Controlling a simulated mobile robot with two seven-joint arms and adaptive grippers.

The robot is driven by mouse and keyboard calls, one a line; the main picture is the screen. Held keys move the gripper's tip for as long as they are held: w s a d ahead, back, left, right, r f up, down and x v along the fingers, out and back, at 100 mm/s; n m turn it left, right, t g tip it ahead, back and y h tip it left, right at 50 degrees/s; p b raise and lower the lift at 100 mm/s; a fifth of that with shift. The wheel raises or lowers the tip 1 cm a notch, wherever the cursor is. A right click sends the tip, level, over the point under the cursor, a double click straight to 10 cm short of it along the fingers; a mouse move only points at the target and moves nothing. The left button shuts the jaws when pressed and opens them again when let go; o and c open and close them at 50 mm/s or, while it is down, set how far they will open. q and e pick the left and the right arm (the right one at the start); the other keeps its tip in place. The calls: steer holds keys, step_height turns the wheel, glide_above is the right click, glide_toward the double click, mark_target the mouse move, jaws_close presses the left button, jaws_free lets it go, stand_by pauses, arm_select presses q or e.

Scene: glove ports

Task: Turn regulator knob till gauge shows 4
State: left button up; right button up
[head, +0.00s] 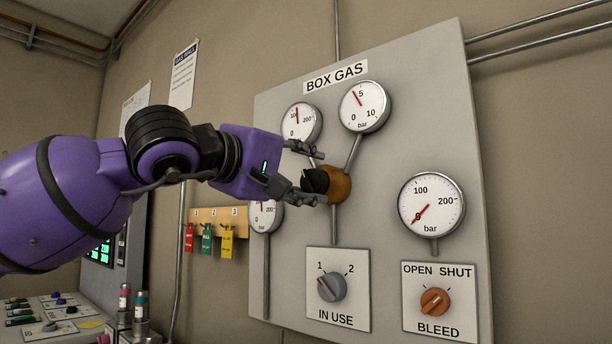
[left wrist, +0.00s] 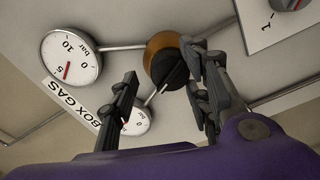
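The regulator (head: 341,184) is a brass body with a black knob (head: 315,181) on the grey BOX GAS panel. The 0–10 bar gauge (head: 363,106) sits above it; its red needle points up and slightly left, just on the 0 side of 5, at roughly 4. My left gripper (head: 318,176) is open at the knob, one finger above it and one below. In the left wrist view, the knob (left wrist: 171,69) lies beyond the fingers of my left gripper (left wrist: 160,58), nearer the right-hand finger. Contact cannot be told. My right gripper is not in view.
A bleed gauge (head: 431,204) reads about 0 above the orange BLEED knob (head: 435,301). The grey IN USE selector (head: 332,287) sits below the regulator. Two more gauges are partly behind my left gripper. Coloured tags (head: 207,239) hang at left above a console.

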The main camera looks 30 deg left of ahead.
arm_select(q)
steer(key=shift+a+f, duration=0.1)
steer(key=shift+f, duration=0.05)
steer(key=shift+s, duration=0.15)
steer(key=shift+s, duration=0.55)
steer(key=s+a, duration=0.1)
steer(key=s, duration=0.9)
steer(key=shift+s+a, duration=0.3)
steer(key=shift+a, duration=0.05)
